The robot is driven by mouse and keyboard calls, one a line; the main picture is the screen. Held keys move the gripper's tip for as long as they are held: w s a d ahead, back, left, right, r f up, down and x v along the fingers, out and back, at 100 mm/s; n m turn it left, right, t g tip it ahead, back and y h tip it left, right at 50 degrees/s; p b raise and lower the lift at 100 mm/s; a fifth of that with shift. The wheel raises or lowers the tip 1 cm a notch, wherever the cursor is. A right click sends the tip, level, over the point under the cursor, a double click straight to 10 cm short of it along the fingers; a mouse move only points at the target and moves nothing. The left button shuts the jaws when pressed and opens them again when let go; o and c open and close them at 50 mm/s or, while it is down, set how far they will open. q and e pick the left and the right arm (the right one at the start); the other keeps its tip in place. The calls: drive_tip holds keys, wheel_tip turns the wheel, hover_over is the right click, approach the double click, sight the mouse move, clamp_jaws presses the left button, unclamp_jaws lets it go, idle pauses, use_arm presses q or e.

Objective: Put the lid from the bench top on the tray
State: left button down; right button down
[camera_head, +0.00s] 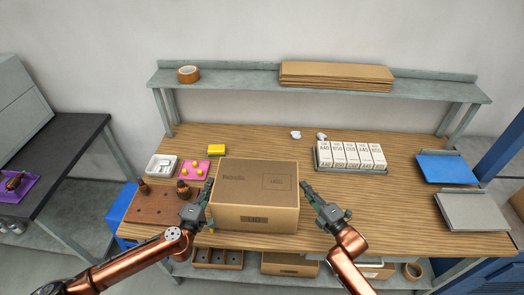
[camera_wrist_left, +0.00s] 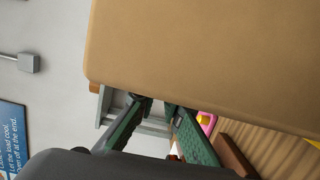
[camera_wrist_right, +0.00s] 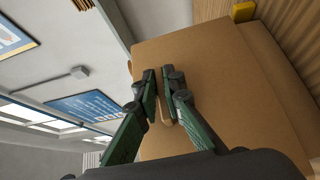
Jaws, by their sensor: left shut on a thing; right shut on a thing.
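A large brown cardboard box shape, seemingly the lid (camera_head: 256,178), is at the front middle of the bench top (camera_head: 385,232), level and open side hidden. It fills much of the left wrist view (camera_wrist_left: 210,55) and the right wrist view (camera_wrist_right: 225,90). My left gripper (camera_head: 209,184) is shut on its left side. My right gripper (camera_head: 305,187) is shut on its right side, at a slot-like opening in the right wrist view. No separate tray shows clearly beneath it; whether it rests on one or on the bench I cannot tell.
A rack of white boxes (camera_head: 350,156) stands behind right. Blue (camera_head: 447,168) and grey (camera_head: 472,211) plates lie at the right. A pink tray (camera_head: 188,175), yellow block (camera_head: 216,150) and brown board (camera_head: 152,211) are at the left. A shelf (camera_head: 230,83) spans the back.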

use_arm(q)
drive_tip(key=shift+a, duration=0.1)
idle(0.6)
